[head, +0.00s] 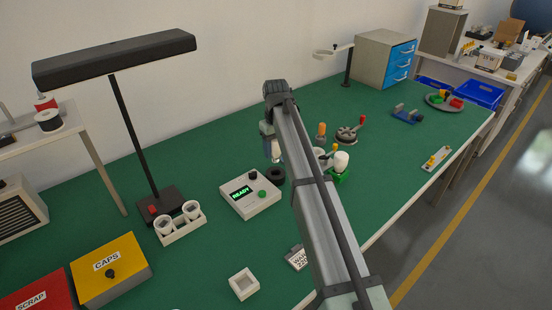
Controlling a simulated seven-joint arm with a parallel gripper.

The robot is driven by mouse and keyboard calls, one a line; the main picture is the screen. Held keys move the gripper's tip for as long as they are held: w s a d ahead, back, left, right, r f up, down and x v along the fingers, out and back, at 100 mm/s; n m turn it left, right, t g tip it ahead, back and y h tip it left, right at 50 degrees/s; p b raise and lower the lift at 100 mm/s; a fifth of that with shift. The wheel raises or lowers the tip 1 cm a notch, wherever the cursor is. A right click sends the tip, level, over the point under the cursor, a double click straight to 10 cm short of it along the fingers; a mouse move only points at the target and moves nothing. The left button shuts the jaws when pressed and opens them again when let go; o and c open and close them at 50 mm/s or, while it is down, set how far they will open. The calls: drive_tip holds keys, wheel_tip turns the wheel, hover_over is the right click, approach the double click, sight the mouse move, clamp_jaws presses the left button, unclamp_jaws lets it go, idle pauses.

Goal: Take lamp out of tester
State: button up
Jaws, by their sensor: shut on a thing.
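My gripper (267,132) is above this socket, partly hidden by my own arm. It is shut on a small pale lamp (275,151), of which only a part shows. The lamp is just above the socket in the picture; I cannot tell whether its base is clear of it.
A white holder (181,224) with two cups stands left of the tester, beside a black desk lamp (116,56). A yellow CAPS box (118,259) and red SCRAP box (36,297) are front left. A small white tray (243,284) lies in front. Tools and a green-based item (342,177) stand right.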

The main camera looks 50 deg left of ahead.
drive_tip(key=shift+r, duration=3.7)
